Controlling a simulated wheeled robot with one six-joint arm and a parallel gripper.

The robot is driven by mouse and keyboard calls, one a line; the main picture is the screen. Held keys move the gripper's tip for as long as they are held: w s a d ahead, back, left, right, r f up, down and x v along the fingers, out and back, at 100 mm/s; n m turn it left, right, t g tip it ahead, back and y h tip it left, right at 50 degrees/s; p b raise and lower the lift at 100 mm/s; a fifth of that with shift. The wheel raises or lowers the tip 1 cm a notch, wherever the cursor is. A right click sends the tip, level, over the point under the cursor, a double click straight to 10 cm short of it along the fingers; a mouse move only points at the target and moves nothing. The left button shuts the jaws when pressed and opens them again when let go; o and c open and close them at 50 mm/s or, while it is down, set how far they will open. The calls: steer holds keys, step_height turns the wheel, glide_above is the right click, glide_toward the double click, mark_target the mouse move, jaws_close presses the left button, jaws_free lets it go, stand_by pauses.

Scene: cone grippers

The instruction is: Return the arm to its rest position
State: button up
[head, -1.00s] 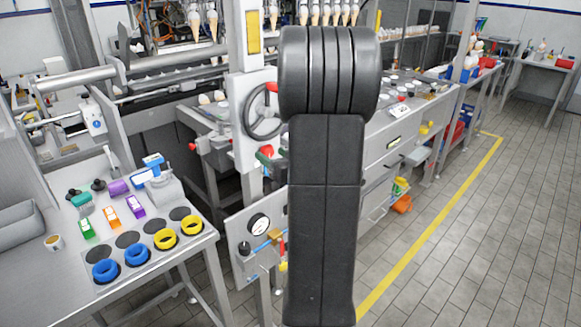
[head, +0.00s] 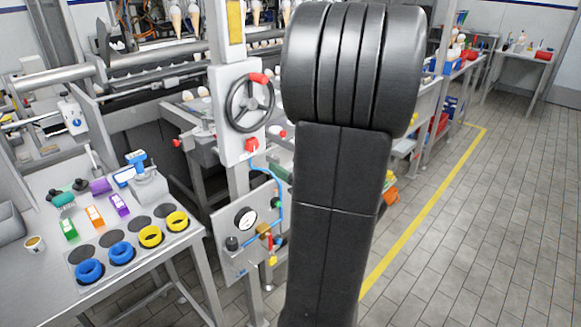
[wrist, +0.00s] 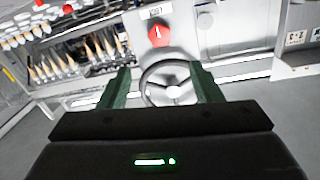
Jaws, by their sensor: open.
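My arm's black links stand upright in the centre right of the head view and block part of the machine behind. My gripper is outside the head view. In the wrist view my gripper (wrist: 163,88) shows two green fingers spread apart with nothing between them. Beyond the fingers is a grey handwheel (wrist: 172,82), with a red knob (wrist: 160,34) above it. I cannot tell how far the fingers are from the wheel. The handwheel also shows in the head view (head: 232,104) on a white panel, left of my arm.
A steel table (head: 132,281) at the left holds blue rings (head: 89,271), yellow rings (head: 151,236) and small coloured items. A gauge panel (head: 250,231) stands between it and my arm. The tiled floor (head: 480,240) at the right is clear, with a yellow line.

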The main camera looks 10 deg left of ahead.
mark_target(254, 145)
steer(key=shift+w, duration=0.1)
steer(key=p+x, duration=0.1)
steer(key=x, duration=1.2)
steer(key=shift+w+a+p, duration=0.2)
steer(key=shift+a+p, duration=0.1)
steer(key=shift+p, duration=0.1)
steer(key=shift+d, duration=0.1)
